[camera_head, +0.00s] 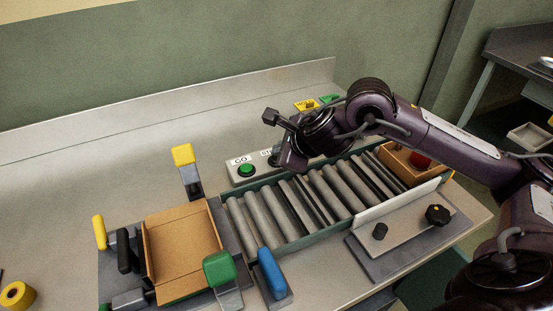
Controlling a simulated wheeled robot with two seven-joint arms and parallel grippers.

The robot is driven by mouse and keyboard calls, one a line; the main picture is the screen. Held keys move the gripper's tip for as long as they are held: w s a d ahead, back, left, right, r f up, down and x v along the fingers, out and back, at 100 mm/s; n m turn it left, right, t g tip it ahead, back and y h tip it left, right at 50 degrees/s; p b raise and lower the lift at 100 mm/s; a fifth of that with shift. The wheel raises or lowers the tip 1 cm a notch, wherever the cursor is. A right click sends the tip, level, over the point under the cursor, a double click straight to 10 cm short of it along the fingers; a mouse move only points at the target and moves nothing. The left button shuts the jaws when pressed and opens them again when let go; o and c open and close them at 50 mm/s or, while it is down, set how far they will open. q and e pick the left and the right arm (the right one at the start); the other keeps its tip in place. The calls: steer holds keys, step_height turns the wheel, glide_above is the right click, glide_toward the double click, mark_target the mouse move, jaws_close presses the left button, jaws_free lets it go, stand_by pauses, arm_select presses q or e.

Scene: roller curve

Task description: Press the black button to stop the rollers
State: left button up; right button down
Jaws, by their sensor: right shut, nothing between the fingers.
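A pale control box (236,180) stands behind the rollers. It carries a green button (246,169) under a GO label. A second label (266,153) beside it is partly covered by my right gripper (290,162). A dark round shape (274,161) under that label, seemingly the black button, is mostly hidden by the gripper; I cannot tell whether they touch. My right gripper is shut and empty, over the right part of the box. The grey rollers (290,205) run from lower left to upper right. My left gripper is not in view.
An open cardboard box (180,250) stands left of the rollers among yellow, black, green and blue handles. A wooden bin (398,161) with a red object (421,160) is at the far right end. Yellow tape (16,295) lies at lower left. The left tabletop is largely clear.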

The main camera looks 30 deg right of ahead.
steer(key=shift+f+b, duration=0.5)
stand_by(0.8)
steer(key=shift+r, duration=0.1)
steer(key=shift+r+p, duration=0.65)
steer(key=shift+r, duration=0.15)
steer(key=shift+r, duration=0.15)
step_height(320, 180, up, 5)
steer(key=p, duration=0.4)
stand_by(0.8)
